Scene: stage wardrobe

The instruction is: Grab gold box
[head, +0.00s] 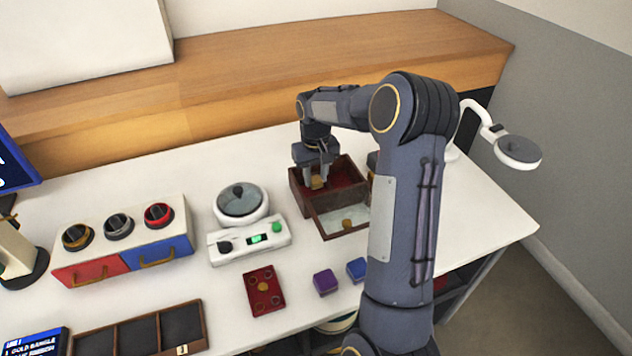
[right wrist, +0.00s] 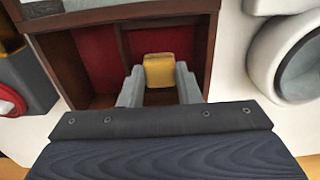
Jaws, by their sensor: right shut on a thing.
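A small gold box (right wrist: 159,70) is between the fingers of my right gripper (right wrist: 160,84) in the right wrist view. The gripper is shut on it, inside or just above a red-lined compartment of a dark wooden box (head: 350,171). In the head view the gold box (head: 317,182) shows small below my right gripper (head: 317,178). The wooden box has a drawer-like front part (head: 325,226) with a pale floor, and a small gold piece (head: 347,223) lies in it. My left gripper is not in view.
A scale-like device with a round glass lid (head: 241,200) stands left of the wooden box. A purple box (head: 325,282), a blue box (head: 356,268) and a red plate with rings (head: 263,291) lie in front. A divided tray (head: 138,337) is at the front left.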

